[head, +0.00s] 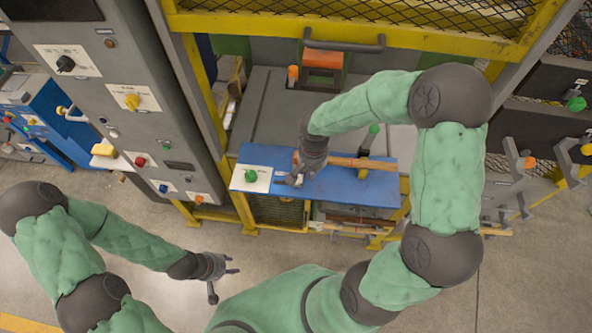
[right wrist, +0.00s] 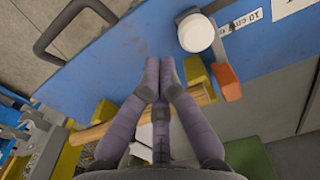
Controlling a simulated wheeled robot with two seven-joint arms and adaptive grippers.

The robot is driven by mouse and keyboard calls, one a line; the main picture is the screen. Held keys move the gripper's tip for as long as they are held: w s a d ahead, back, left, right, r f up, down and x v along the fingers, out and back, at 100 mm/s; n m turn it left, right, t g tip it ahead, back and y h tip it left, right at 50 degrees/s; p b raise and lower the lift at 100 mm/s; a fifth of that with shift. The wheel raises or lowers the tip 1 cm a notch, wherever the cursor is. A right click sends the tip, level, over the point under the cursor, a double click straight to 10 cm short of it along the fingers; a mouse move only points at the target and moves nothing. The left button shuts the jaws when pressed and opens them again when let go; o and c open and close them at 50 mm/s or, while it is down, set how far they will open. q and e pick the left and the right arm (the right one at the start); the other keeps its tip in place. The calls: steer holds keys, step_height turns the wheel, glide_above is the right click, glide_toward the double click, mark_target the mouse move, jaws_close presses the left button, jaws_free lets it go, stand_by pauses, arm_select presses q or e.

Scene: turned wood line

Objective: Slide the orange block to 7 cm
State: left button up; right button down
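The orange block (right wrist: 227,81) shows in the right wrist view, at the edge of the blue board (right wrist: 120,50), below a white round knob (right wrist: 196,33) and a strip marked "10 cm". My right gripper (right wrist: 160,68) has its fingertips together, left of the orange block and apart from it in the picture; nothing shows between them. In the head view my right gripper (head: 297,178) is over the left part of the blue board (head: 330,188), and I cannot clearly make out the block. My left gripper (head: 222,274) is over the floor, fingers spread and empty.
A wooden rod (head: 360,162) lies along the blue board, with a yellow piece (head: 362,173) at it. A green button (head: 250,177) is at the board's left end. A grey control cabinet (head: 125,75) stands left. Yellow frame posts (head: 205,80) border the machine.

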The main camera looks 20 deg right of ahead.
mark_target(300, 178)
steer(key=shift+f+b, duration=2.1)
steer(key=shift+f, duration=0.2)
steer(key=shift+w+a+b, duration=0.25)
steer(key=shift+w+a, duration=0.2)
steer(key=shift+a, duration=0.25)
steer(key=shift+w+a+b, duration=0.2)
steer(key=shift+w+a, duration=0.2)
steer(key=shift+a, duration=0.3)
stand_by(1.0)
steer(key=shift+r, duration=0.15)
step_height(300, 178, up, 7)
steer(key=d+p, duration=0.1)
steer(key=p, duration=0.3)
steer(key=shift+s+p, duration=0.35)
stand_by(0.4)
stand_by(0.5)
